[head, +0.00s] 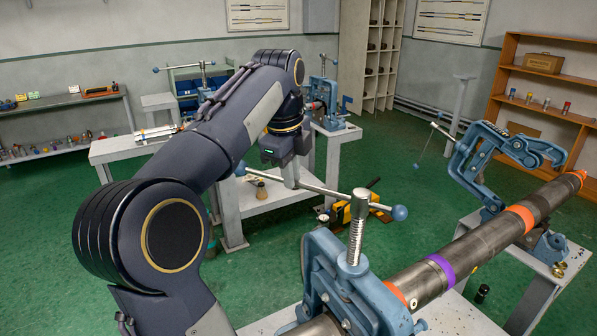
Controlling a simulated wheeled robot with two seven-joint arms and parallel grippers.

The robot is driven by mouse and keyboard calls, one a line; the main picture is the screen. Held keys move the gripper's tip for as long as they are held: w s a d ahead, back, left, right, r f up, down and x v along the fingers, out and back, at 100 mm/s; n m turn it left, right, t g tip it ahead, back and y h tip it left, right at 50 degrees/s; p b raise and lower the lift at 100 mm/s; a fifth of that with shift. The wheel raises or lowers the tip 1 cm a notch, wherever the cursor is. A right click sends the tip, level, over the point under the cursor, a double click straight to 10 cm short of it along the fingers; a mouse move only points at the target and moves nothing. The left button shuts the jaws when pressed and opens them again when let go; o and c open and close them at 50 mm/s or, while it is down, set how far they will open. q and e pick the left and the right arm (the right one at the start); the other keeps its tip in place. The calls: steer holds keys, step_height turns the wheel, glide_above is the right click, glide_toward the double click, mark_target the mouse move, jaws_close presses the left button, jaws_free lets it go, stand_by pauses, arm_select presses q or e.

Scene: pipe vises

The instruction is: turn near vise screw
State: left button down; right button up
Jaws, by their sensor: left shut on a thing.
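The near vise (327,262) is a blue pipe vise at the bottom centre, clamped over a long dark pipe (475,248) with orange and purple bands. Its upright threaded screw (354,238) carries a silver cross handle (332,193) with a blue ball at each end. My left arm comes in from the left, and my left gripper (291,178) points down at the handle, left of the screw. It is shut on the handle; its body partly hides how the fingertips meet the bar. My right gripper is not in view.
A second blue vise (490,140) stands open at the pipe's far end on a grey stand (560,262). Other vises stand on tables (160,142) behind my arm. A yellow tool (343,213) lies behind the screw.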

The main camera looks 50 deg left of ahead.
arm_select(q)
steer(key=shift+w+r, duration=0.15)
steer(key=shift+w, duration=0.05)
steer(key=c, duration=1.5)
jaws_free()
steer(key=shift+o, duration=0.2)
step_height(320, 180, up, 8)
steer(key=s+p, duration=0.1)
steer(key=shift+s+d+f, duration=0.2)
steer(key=shift+s+d, duration=0.05)
